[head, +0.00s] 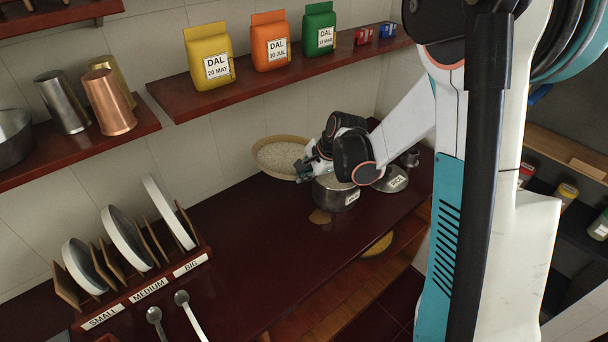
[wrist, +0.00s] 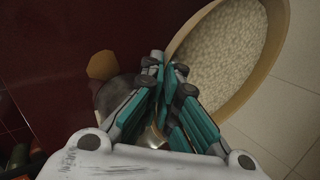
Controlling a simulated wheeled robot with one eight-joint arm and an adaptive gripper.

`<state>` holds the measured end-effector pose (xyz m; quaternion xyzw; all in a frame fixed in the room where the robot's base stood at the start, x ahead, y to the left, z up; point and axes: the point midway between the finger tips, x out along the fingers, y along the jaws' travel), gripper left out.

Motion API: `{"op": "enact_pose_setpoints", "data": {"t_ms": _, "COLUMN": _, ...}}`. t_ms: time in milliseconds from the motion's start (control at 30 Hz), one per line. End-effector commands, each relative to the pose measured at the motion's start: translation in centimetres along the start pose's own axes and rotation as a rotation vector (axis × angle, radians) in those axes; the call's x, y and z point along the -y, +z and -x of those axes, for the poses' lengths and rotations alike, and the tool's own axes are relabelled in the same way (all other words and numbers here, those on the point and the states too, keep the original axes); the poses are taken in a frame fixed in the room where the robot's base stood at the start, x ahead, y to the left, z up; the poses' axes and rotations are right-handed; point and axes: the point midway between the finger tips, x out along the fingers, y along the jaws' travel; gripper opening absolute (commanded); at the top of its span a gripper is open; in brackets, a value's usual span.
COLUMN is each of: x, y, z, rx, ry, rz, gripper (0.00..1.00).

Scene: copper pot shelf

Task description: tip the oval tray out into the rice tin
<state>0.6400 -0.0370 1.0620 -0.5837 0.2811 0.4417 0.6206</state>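The oval tray (head: 262,145) is a pale tan, shallow vessel full of whitish grains, at the back of the counter by the wall. In the wrist view the tray (wrist: 277,40) fills the upper right and looks nearly level, with the grains inside. My gripper (head: 308,168) is at the tray's near right edge. Its fingers (wrist: 166,68) are close together, one on each side of the rim, and look shut on it. The grey metal rice tin (head: 334,197) stands just in front, partly under my gripper. Its inside is mostly hidden. A lid labelled RICE (head: 391,179) lies to its right.
A small tan piece (head: 320,216) lies by the tin. A rack (head: 150,287) with several round lids and two spoons (head: 190,315) occupy the left counter. Dal bags (head: 270,42) stand on the shelf (head: 190,106) above. The middle of the counter is clear.

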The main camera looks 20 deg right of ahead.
Motion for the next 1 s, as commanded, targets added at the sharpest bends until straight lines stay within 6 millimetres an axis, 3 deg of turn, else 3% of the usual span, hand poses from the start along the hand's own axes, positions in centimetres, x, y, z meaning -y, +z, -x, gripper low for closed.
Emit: {"op": "enact_pose_setpoints", "data": {"t_ms": 1000, "x": -1.0, "y": -4.2, "z": 1.1, "rx": 0.494, "ry": -0.198, "rz": -0.237, "gripper": 0.0}}
